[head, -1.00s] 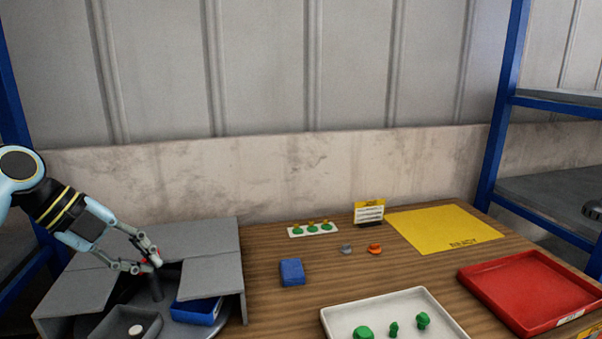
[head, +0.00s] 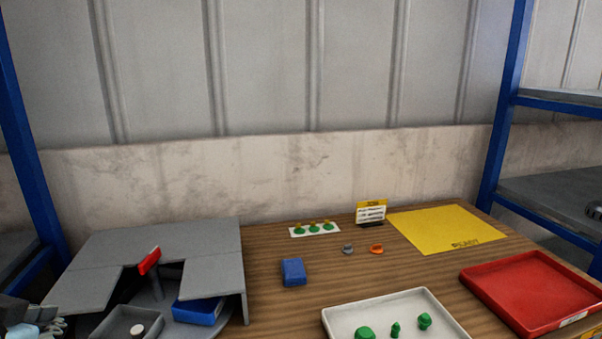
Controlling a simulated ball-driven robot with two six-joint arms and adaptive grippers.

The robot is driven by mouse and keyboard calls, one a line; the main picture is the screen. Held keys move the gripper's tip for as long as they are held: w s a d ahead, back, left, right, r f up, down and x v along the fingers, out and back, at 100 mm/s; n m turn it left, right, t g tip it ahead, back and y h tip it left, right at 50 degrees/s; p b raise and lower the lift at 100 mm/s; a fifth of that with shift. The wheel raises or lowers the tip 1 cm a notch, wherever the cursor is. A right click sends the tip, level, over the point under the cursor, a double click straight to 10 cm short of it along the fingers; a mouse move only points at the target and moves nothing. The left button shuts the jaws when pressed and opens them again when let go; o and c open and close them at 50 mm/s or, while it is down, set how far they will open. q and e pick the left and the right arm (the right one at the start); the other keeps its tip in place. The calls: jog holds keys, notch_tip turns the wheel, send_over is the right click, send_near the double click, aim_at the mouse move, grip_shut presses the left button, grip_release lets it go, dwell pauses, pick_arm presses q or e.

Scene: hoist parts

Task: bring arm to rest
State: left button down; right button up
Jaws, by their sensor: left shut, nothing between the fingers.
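My left gripper (head: 30,318) is low at the picture's left edge, only partly in view. It is shut and empty, beside the grey housing (head: 150,240). A red-topped lever (head: 149,261) stands up in the housing's opening, clear of the gripper. My right gripper is not in view.
Under the housing sit a grey bin (head: 112,325) and a blue bin (head: 198,311). On the wooden table are a blue block (head: 293,272), a white tray (head: 447,297) with green parts, a red tray (head: 570,285) and a yellow mat (head: 470,222). Blue rack posts (head: 22,150) flank the table.

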pick_arm(q)
jog(key=s+d+f+m+g+h, duration=0.1)
jog(key=s+d+f+g+h, duration=0.15)
jog(key=s, duration=0.45)
jog(key=s+d+f+g+h, duration=0.1)
jog(key=s+d+f+g, duration=0.3)
jog(key=s, duration=0.3)
notch_tip(320, 180, down, 31)
jog(key=a+g+b, duration=0.1)
jog(key=a+b, duration=0.1)
jog(key=b, duration=0.5)
jog(key=s+a+f+g+b, duration=0.1)
jog(key=s+f+b, duration=0.4)
jog(key=s+f, duration=1.4)
notch_tip(320, 180, down, 5)
jog(key=shift+s+a+r+n+b, duration=0.15)
jog(key=shift+s+a+n+b, duration=0.15)
jog(key=shift+s, duration=0.1)
jog(key=shift+g, duration=0.25)
